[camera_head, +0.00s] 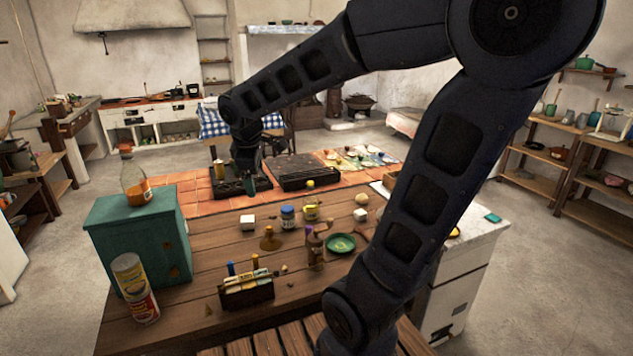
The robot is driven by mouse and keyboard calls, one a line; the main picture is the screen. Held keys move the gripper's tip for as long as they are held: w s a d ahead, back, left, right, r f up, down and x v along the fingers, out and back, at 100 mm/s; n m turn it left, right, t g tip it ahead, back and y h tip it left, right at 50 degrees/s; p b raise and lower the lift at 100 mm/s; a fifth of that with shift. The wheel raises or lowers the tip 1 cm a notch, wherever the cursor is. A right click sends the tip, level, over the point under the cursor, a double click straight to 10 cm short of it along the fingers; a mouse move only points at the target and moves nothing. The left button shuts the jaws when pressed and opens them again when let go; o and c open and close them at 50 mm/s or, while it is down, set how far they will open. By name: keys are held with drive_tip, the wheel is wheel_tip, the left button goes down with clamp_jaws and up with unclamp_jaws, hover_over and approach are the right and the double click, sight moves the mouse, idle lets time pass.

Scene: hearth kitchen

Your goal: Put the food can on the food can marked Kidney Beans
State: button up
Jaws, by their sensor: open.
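Two food cans stand in a stack at the front left of the wooden table. The upper can (130,271) has a yellow and white label and a pale metal lid. The lower can (145,307) has a red and yellow label. The upper can appears to rest on the lower one; the lettering is too small to read. My gripper (246,180) is far behind the cans, above the black hob on the tiled part. It is open and well apart from the stack.
A teal cabinet (138,238) stands right behind the cans, with a bottle (133,178) on top. A caddy (246,290), a brown bottle (315,248), a green plate (341,243) and several jars occupy the table.

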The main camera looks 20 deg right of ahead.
drive_tip(key=s+d+m+y, duration=0.1)
drive_tip(key=s+d+m, duration=1)
drive_tip(key=d+m, duration=0.2)
drive_tip(key=shift+r+t, duration=0.2)
drive_tip(key=shift+t, duration=0.1)
